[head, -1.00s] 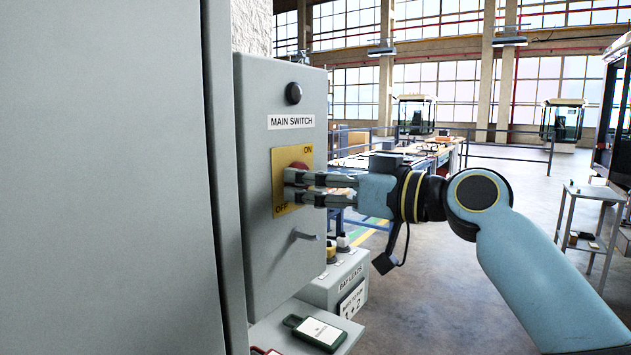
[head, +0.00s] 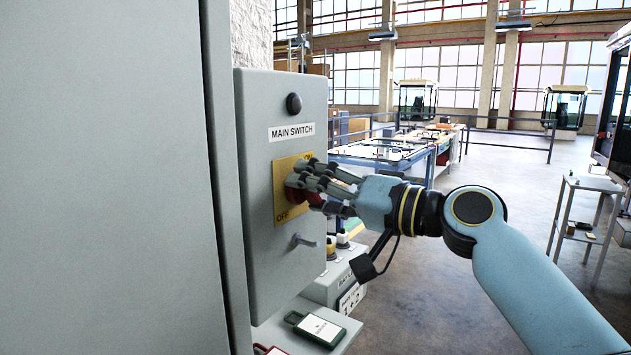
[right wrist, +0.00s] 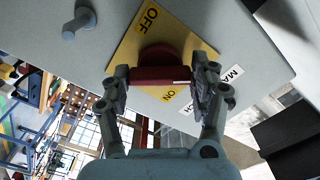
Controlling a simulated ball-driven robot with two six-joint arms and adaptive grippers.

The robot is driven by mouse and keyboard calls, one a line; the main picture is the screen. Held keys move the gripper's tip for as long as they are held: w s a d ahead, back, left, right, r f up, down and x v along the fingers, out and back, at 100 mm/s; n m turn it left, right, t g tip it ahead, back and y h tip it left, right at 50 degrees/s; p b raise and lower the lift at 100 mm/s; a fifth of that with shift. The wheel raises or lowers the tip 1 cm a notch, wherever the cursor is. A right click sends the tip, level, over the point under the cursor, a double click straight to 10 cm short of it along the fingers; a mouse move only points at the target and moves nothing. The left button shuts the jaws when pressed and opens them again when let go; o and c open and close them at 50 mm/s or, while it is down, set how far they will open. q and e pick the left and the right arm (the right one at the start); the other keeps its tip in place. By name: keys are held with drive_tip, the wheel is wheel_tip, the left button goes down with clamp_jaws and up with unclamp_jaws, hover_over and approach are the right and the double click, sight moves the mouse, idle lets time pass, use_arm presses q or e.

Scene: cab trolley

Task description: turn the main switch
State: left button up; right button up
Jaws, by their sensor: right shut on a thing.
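The main switch is a red rotary knob (head: 294,191) on a yellow plate (head: 281,206) marked ON at the top and OFF at the bottom. It sits on the front of a grey box (head: 262,130) labelled MAIN SWITCH. My right gripper (head: 308,184) is at the knob and hides part of it. In the right wrist view the red knob (right wrist: 160,76) lies between the two fingers of my right gripper (right wrist: 162,92), which is shut on its grip bar. The gripper is rolled relative to the box. My left gripper is not in view.
A small handle (head: 304,241) sticks out of the box below the plate. Under it are a grey battery-lead unit (head: 335,282) and a shelf with a green-edged tag (head: 318,328). A large grey cabinet (head: 105,180) fills the left. Open floor lies to the right.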

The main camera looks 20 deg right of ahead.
drive_tip(key=m+p, duration=0.2)
drive_tip(key=m, duration=0.2)
drive_tip(key=shift+r+m, duration=0.15)
drive_tip(key=shift+m, duration=0.15)
drive_tip(key=shift+m+p, duration=1)
drive_tip(key=shift+m, duration=0.4)
drive_tip(key=o, duration=1.2)
drive_tip(key=v, duration=1.2)
drive_tip(key=shift+f, duration=0.2)
